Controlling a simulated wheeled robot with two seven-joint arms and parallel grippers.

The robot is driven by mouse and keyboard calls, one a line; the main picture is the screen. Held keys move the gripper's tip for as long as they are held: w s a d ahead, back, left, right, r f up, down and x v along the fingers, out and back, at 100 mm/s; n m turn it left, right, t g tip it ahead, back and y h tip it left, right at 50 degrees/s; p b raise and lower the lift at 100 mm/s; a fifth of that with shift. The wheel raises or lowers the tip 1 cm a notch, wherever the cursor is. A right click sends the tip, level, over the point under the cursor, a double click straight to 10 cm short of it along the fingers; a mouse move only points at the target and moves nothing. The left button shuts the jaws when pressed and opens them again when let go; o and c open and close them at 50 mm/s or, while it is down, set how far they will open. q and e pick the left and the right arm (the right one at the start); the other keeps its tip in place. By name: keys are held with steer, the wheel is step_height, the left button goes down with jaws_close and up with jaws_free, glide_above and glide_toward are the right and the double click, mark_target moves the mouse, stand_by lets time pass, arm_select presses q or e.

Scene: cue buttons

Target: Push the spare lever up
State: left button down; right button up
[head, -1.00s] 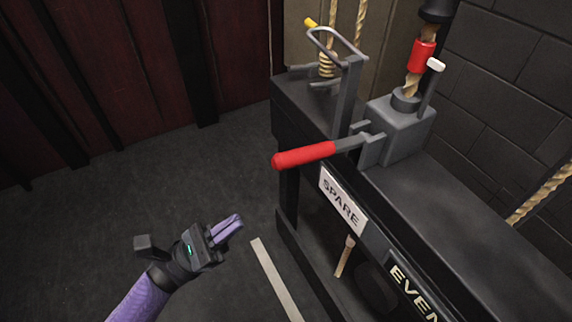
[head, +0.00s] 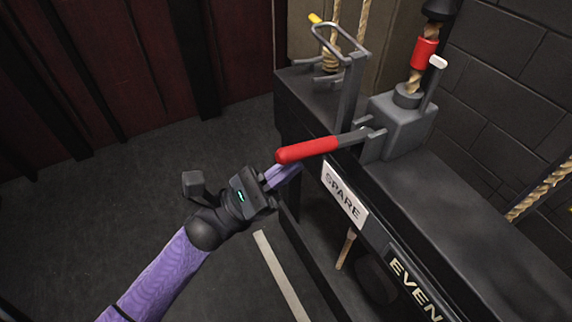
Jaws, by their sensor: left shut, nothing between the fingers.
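The spare lever (head: 308,150) has a red grip and a grey shaft. It sticks out to the left from a grey block (head: 402,122) on the dark rail, above the white SPARE label (head: 344,195). It lies close to level. My left gripper (head: 283,176) is shut and empty, with its purple fingers just below the red grip's end. The fingertips overlap the underside of the grip in the picture; I cannot tell whether they touch. My right gripper is not in view.
A grey upright frame with a hoop (head: 340,45) stands behind the lever. A rope with a red band (head: 424,53) rises from the block, beside a white-tipped pin (head: 437,62). An EVEN label (head: 414,288) is on the rail's front. Open floor (head: 110,210) lies to the left.

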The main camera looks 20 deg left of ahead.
arm_select(q)
steer(key=shift+r, duration=0.1)
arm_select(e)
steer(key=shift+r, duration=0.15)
